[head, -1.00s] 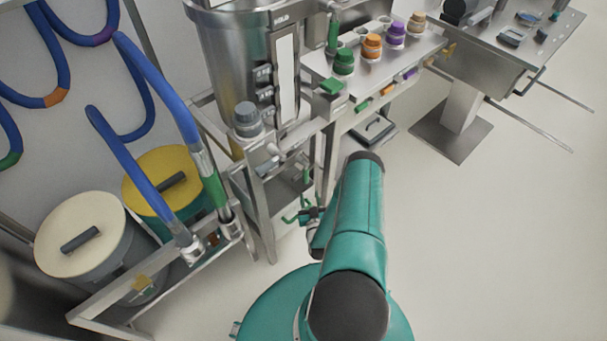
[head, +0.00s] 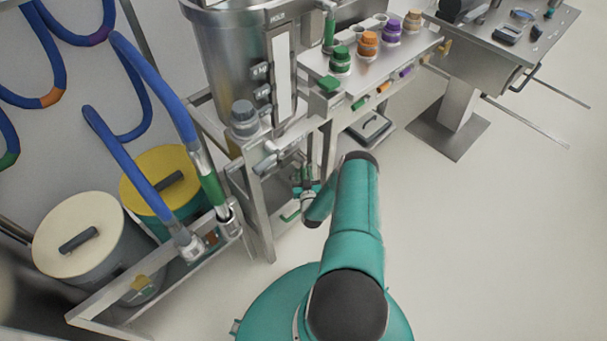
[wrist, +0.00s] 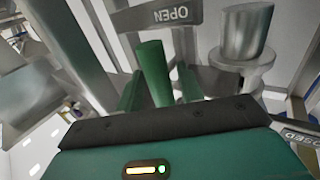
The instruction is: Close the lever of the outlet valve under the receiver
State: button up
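The receiver, a steel tank (head: 225,62), stands in a metal frame in the head view. In the wrist view the valve lever's green handle (wrist: 153,72) points up beside the plate marked OPEN (wrist: 168,16). A plate marked CLOSED (wrist: 300,136) is partly cut off at the lower right. My gripper (wrist: 158,88) has one green finger on each side of the handle, with a gap visible; it looks open around it. In the head view my gripper (head: 305,190) is low beside the frame under the receiver, small and partly hidden by my arm.
A steel cylindrical fitting (wrist: 243,35) stands just right of the handle in the wrist view. Frame posts (head: 257,205) stand close left of my gripper. A bench with colored caps (head: 400,62) is at the upper right.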

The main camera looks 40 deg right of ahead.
grip_shut()
jog(key=shift+a, duration=0.15)
jog(key=a+r+m+g+y, duration=0.4)
jog(key=a+r+m+y, duration=0.3)
jog(key=m+y, duration=0.3)
jog(key=shift+a+r+m, duration=0.2)
jog(key=shift+r+m, duration=0.25)
jog(key=shift+m, duration=0.25)
dwell(0.4)
dwell(0.4)
jog(key=shift+o, duration=1.1)
grip_release()
jog(key=shift+s, duration=0.1)
